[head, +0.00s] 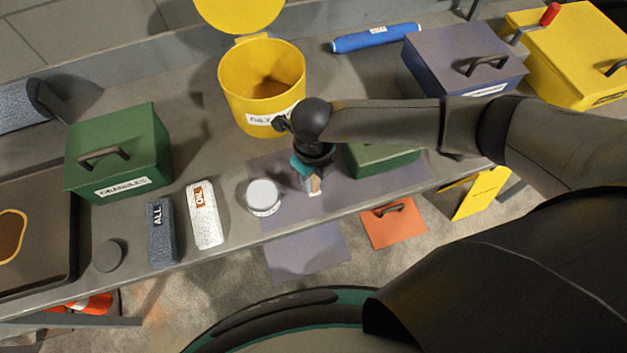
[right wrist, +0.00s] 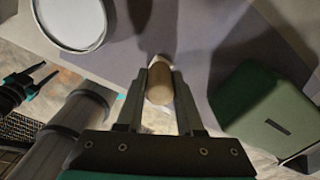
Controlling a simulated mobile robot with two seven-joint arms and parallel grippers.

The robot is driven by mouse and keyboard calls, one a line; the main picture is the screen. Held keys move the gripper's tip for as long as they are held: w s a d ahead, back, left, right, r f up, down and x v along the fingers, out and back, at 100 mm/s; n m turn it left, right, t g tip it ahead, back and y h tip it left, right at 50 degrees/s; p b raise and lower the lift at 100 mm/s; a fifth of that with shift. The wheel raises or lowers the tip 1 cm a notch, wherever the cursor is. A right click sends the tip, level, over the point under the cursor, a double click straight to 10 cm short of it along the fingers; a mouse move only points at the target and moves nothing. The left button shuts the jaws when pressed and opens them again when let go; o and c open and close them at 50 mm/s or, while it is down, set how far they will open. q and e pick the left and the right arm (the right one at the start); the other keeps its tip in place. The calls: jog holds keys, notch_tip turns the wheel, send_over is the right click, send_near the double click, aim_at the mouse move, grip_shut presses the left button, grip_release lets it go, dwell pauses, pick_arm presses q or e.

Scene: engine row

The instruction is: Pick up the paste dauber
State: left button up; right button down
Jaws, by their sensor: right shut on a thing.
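The paste dauber (head: 315,185) shows as a small tan, wood-coloured piece with a pale end, low between the fingers of my right gripper (head: 311,184). In the right wrist view, the rounded tan top of the dauber (right wrist: 160,84) sits between the two fingers of the right gripper (right wrist: 160,92), which are shut on it. The dauber's lower part is mostly hidden, and I cannot tell whether it touches the bench. The gripper points down over the grey-purple mat near the bench's front edge.
A white-lidded tin (head: 263,196) stands just left of the gripper, and a green box (head: 382,160) stands close on its right. A yellow open bin (head: 262,88) is behind. An oil pad (head: 204,214) and a dark blue pad (head: 161,231) lie further left.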

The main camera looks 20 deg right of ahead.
dwell(0.4)
notch_tip(320, 180, up, 20)
jog(key=p, duration=0.1)
dwell(0.3)
dwell(2.2)
